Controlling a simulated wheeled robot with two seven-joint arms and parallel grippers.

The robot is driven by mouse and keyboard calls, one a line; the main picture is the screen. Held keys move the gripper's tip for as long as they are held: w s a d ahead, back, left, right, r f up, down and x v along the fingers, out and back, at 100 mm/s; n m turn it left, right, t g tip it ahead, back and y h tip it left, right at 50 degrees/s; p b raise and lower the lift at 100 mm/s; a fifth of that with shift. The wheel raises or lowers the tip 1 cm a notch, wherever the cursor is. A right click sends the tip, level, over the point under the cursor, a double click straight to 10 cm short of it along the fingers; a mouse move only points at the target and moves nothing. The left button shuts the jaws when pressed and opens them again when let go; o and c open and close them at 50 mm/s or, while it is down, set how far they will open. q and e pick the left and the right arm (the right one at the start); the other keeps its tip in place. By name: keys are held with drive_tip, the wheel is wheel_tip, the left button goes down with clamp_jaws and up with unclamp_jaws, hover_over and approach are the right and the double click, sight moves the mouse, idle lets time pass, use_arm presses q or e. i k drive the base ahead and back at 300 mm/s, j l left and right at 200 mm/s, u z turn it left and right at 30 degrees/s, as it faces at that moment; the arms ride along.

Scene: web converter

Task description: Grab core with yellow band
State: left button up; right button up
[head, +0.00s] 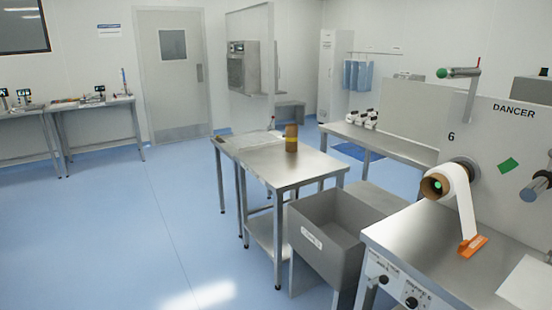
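A brown core with a yellow band (291,138) stands upright on the steel table (308,168) in the middle of the head view. The band goes around its lower middle part. Nothing touches the core from above or the sides. Another brown core (434,186) sits on the machine at the right, with white web hanging from it; no yellow band shows on it. Neither of my grippers is in view.
A grey open bin (325,238) stands in front of the steel table, beside the machine's steel worktop (440,245). An orange piece (472,246) lies on that worktop. A bench (365,139) is behind. The blue floor (140,225) at the left is clear.

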sight(292, 129)
drive_tip(key=i+j+u, duration=0.35)
drive_tip(key=i, duration=0.6)
drive_tip(key=i+u, duration=0.3)
drive_tip(key=i, duration=0.65)
drive_tip(key=i+z, duration=0.15)
drive_tip(key=i, duration=0.65)
drive_tip(key=i+j+z, duration=0.1)
drive_tip(key=i+j, duration=0.15)
drive_tip(key=i, duration=0.6)
drive_tip(key=i+z, duration=0.25)
drive_tip(key=i, duration=0.15)
drive_tip(key=i+j+z, duration=0.25)
drive_tip(key=i, duration=0.2)
drive_tip(key=i+j+z, duration=0.1)
drive_tip(key=i+z, duration=0.15)
drive_tip(key=i, duration=0.15)
drive_tip(key=i+j+z, duration=0.25)
drive_tip(key=i, duration=0.15)
